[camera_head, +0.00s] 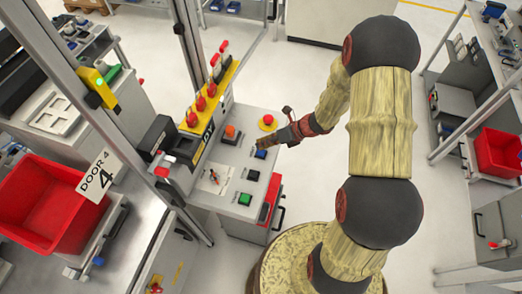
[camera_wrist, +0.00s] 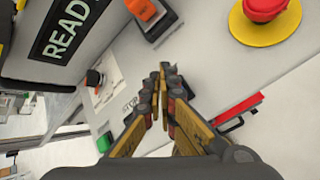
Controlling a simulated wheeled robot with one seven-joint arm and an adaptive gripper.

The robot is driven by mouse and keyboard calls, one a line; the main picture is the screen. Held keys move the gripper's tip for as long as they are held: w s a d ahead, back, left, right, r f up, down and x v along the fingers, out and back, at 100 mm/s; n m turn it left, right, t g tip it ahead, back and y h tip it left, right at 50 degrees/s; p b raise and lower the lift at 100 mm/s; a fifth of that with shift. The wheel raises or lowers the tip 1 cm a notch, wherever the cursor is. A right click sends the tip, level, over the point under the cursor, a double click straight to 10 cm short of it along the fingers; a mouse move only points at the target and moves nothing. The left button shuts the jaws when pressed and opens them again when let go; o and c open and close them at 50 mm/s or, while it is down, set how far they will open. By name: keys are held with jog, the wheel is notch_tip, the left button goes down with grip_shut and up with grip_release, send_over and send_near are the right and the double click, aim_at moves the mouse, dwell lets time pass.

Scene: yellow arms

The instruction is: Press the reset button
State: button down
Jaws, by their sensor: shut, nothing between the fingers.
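A grey control panel (camera_head: 222,168) carries several buttons. No reset label is readable, so I cannot tell by lettering which button is reset. My gripper (camera_head: 264,146) is shut and empty, reaching in from the right over the panel. In the wrist view its fingertips (camera_wrist: 165,72) meet just above the panel surface. Whether they touch a button cannot be told.
An orange button (camera_head: 230,132) and a red mushroom button on yellow (camera_head: 267,122) lie beyond my fingertips. A black button (camera_head: 252,175) and a green button (camera_head: 244,198) lie nearer. A yellow strip with red knobs (camera_head: 209,95) and a metal post (camera_head: 92,100) stand left.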

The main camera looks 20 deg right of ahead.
notch_tip(320, 180, up, 5)
jog(key=p, duration=0.4)
dwell(0.3)
dwell(0.8)
